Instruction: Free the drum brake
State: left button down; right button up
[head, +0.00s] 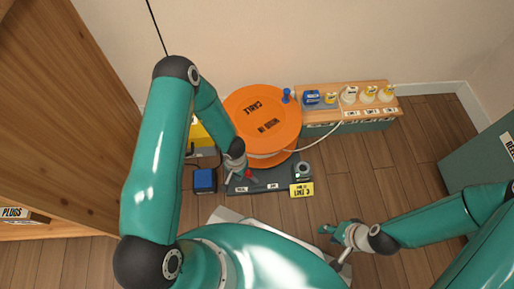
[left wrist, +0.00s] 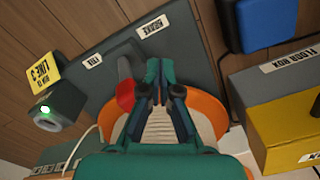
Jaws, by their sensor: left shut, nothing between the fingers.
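The orange cable drum (head: 262,108) stands on a dark grey base (head: 265,181) by the wall; its rim (left wrist: 205,108) also shows in the left wrist view. A brake lever with a red grip (left wrist: 125,95) stands at the base's front, and its red part (head: 248,174) is small in the head view. My left gripper (head: 241,175) is shut and empty. In the left wrist view its fingertips (left wrist: 160,70) are just right of the red grip; contact cannot be told. My right gripper (head: 328,233) hangs over the floor, away from the drum; its finger opening is unclear.
A blue box (head: 205,180) and a yellow box (head: 203,140) stand left of the base. A yellow tag (head: 301,190) and a grey device (head: 303,170) are at its right end. A wooden shelf (head: 350,95) holds several small items. A white cable runs from the drum.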

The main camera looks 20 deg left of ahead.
dwell(0.5)
pick_arm(q)
jog(key=shift+w+d+r+p, duration=0.1)
jog(key=shift+w+d+p, duration=0.45)
jog(key=shift+d+p, duration=0.3)
jog(key=shift+w+d+p, duration=0.4)
jog(key=shift+w+d, duration=0.05)
jog(key=shift+d, duration=0.25)
jog(key=shift+w+d+p, duration=0.35)
jog(key=shift+w+d, duration=0.05)
jog(key=shift+d, duration=0.3)
jog(key=r+p, duration=0.2)
jog(key=a+r+p, duration=0.1)
jog(key=r+p, duration=0.1)
jog(key=s+r+p, duration=0.1)
jog(key=r+p, duration=0.2)
jog(key=shift+a, duration=0.2)
jog(key=shift+f, duration=0.1)
jog(key=shift+w, duration=0.1)
